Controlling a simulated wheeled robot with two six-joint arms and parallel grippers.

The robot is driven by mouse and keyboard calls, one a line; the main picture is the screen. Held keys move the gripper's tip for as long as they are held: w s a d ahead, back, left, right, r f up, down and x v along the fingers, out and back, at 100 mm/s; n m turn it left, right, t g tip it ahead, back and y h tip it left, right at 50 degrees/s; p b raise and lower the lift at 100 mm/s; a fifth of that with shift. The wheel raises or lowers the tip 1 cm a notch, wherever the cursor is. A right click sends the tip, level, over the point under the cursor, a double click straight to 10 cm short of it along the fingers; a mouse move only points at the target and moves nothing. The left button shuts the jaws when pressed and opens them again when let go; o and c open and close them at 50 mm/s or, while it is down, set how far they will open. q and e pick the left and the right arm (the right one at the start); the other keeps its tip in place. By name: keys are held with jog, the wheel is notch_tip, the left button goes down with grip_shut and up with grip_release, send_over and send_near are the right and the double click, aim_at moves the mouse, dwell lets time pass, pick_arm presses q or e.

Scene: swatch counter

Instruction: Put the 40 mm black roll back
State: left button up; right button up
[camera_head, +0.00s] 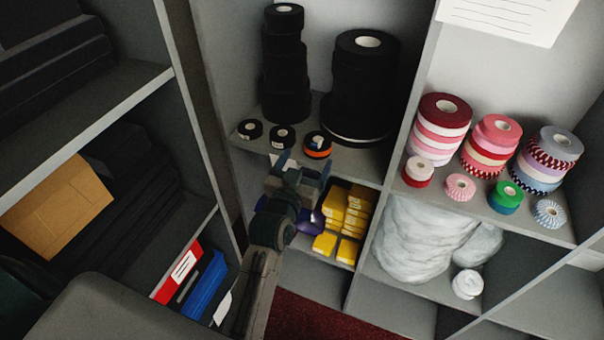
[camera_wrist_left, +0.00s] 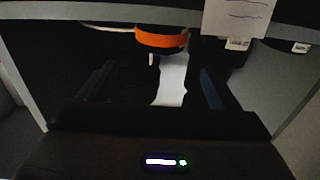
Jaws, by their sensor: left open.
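Black rolls stand on the upper middle shelf in the head view: a tall narrow stack (camera_head: 284,60) at left and a wider stack (camera_head: 364,85) at right. In front lie two small black rolls (camera_head: 250,130) (camera_head: 282,137) and a black roll with an orange band (camera_head: 318,144). I cannot tell which is the 40 mm one. My left gripper (camera_head: 304,166) is open and empty, at the shelf's front edge just before the orange-banded roll. In the left wrist view that roll (camera_wrist_left: 161,38) shows beyond the open fingers (camera_wrist_left: 158,88). My right gripper is out of view.
Right of the divider, coloured ribbon rolls (camera_head: 438,130) stand above white bundles (camera_head: 412,240). A left shelf holds a cardboard box (camera_head: 58,208). A paper label (camera_wrist_left: 238,17) hangs near the fingers in the left wrist view.

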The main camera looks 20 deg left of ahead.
pick_arm(q)
notch_tip(320, 180, down, 22)
jog(key=s+d+g+h, duration=0.1)
jog(key=s+g, duration=0.2)
jog(key=g, duration=0.1)
jog(key=s+a+f+g, duration=0.15)
jog(key=s+f, duration=0.25)
jog(key=f, duration=0.4)
jog(key=s+f+m+g, duration=0.1)
jog(key=s+f+g, duration=0.15)
jog(key=f, duration=0.45)
jog(key=s+a+f+g, duration=0.1)
jog(key=s+f, duration=0.3)
jog(key=f, duration=0.4)
jog(key=s+a+f+g, duration=0.2)
jog(key=s+f, duration=0.5)
jog(key=s, duration=0.4)
jog(key=s+a+f+g+y, duration=0.1)
jog(key=s+a+f+g, duration=0.2)
jog(key=s, duration=0.9)
jog(key=s+a+f+g, duration=0.2)
jog(key=s+a+f, duration=0.3)
jog(key=s+f, duration=0.5)
jog(key=shift+s+a+f+g, duration=0.3)
jog(key=shift+s+g, duration=0.1)
jog(key=shift+s, duration=0.8)
jog(key=shift+f+b, duration=0.95)
jog(key=shift+b, duration=0.2)
